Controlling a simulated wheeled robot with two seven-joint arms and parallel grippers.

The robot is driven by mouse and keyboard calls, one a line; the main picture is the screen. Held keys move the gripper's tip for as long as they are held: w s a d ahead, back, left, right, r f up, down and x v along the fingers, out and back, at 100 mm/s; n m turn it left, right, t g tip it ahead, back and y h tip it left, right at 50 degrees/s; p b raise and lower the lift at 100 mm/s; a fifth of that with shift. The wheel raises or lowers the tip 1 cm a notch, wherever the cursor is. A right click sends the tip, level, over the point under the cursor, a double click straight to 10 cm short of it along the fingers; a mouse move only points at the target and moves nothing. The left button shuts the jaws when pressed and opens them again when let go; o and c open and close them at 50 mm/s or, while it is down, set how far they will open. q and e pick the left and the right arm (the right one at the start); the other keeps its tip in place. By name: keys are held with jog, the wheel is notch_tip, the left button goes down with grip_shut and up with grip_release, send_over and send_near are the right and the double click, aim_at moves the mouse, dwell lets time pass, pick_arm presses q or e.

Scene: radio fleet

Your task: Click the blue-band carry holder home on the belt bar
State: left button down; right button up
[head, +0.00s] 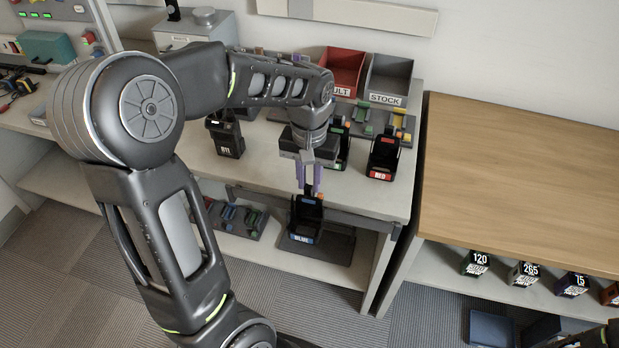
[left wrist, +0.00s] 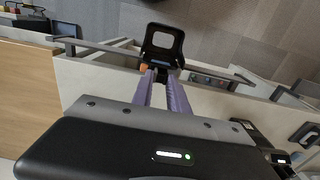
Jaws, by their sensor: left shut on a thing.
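The blue-band carry holder (head: 305,222) is a black open cradle with a blue label band and an orange bit at its top. My left gripper (head: 309,192) is shut on its upper end, and it hangs in front of the bench edge. In the left wrist view, the holder (left wrist: 161,46) shows its square opening beyond the purple fingers (left wrist: 163,78). The belt bar (head: 356,218) is a dark rail along the bench front; it also shows in the left wrist view (left wrist: 95,47). The holder overlaps the bar in the picture; I cannot tell whether they touch. My right gripper is not in view.
On the bench stand a red-band holder (head: 383,158), another black holder (head: 226,138), a red bin (head: 343,70) and a grey STOCK bin (head: 388,78). A dark mat (head: 338,247) lies on the lower shelf. The wooden table top (head: 520,180) at right is clear.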

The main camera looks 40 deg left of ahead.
pick_arm(q)
jog(key=shift+f+b, duration=0.5)
jog(key=shift+f, duration=0.3)
jog(key=c, duration=1.2)
grip_release()
notch_tip(320, 180, up, 8)
jog(key=shift+f, duration=0.1)
dwell(0.4)
